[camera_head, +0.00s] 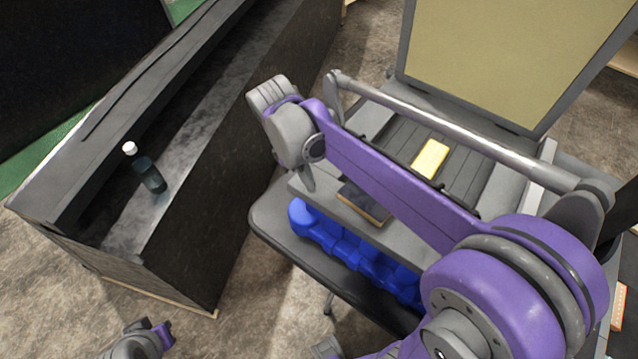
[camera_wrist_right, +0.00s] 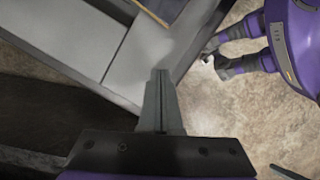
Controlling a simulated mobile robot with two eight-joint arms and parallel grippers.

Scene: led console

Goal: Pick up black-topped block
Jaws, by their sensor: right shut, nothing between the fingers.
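A flat dark-topped block (camera_head: 364,203) with a thin light brown edge lies on the grey ledge at the front of the console, partly hidden by my right arm. My right gripper (camera_head: 309,182) is shut and empty, pointing down just left of the block, over the ledge's left end.
A yellow block (camera_head: 430,158) lies on the console's dark slatted bed (camera_head: 396,140). Blue bins (camera_head: 340,238) sit below the ledge. A grey bar crosses behind my arm, before a raised tan panel (camera_head: 520,55). A bottle (camera_head: 148,172) stands on the dark bench at left.

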